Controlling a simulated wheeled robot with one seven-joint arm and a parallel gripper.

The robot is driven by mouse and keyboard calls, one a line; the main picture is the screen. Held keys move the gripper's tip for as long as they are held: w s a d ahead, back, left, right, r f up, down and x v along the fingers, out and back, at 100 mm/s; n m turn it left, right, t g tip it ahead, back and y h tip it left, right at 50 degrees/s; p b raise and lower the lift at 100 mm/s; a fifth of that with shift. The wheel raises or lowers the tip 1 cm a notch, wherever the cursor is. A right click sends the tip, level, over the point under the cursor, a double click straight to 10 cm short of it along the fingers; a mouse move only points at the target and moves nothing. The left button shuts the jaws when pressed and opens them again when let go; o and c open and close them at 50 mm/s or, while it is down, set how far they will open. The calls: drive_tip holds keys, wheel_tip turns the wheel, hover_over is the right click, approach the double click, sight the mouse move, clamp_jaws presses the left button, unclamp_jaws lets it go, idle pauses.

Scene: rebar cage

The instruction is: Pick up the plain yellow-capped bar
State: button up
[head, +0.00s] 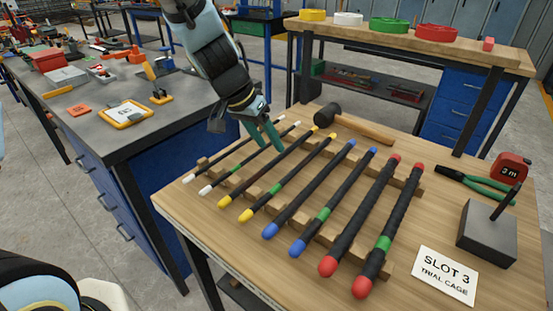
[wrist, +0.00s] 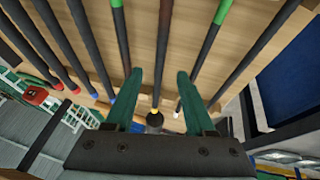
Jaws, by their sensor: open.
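The plain yellow-capped bar (head: 268,166) is black with a yellow cap at each end and no green band. It lies on wooden rests on the table, between a green-banded white-capped bar (head: 237,167) and a green-banded yellow-capped bar (head: 291,173). My gripper (head: 271,147) is open and empty, over the far part of the white and yellow bars. In the wrist view the plain yellow-capped bar (wrist: 163,55) runs between the two green fingers (wrist: 160,75). The right finger overlaps the green-banded white-capped bar (wrist: 205,50) there. Finger height above the bars is unclear.
Blue-capped bars (head: 309,188) and thicker red-capped bars (head: 361,215) lie to the right. A mallet (head: 365,128) lies just beyond the far bar ends. Pliers (head: 475,187), a tape measure (head: 510,170), a grey block (head: 487,235) and a slot card (head: 446,275) are at the right.

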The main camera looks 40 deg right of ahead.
sight(277, 157)
drive_tip(key=x, duration=0.4)
drive_tip(key=shift+s+a+f, duration=0.1)
drive_tip(key=shift+a, duration=0.05)
drive_tip(key=shift+c, duration=0.4)
clamp_jaws()
idle(0.8)
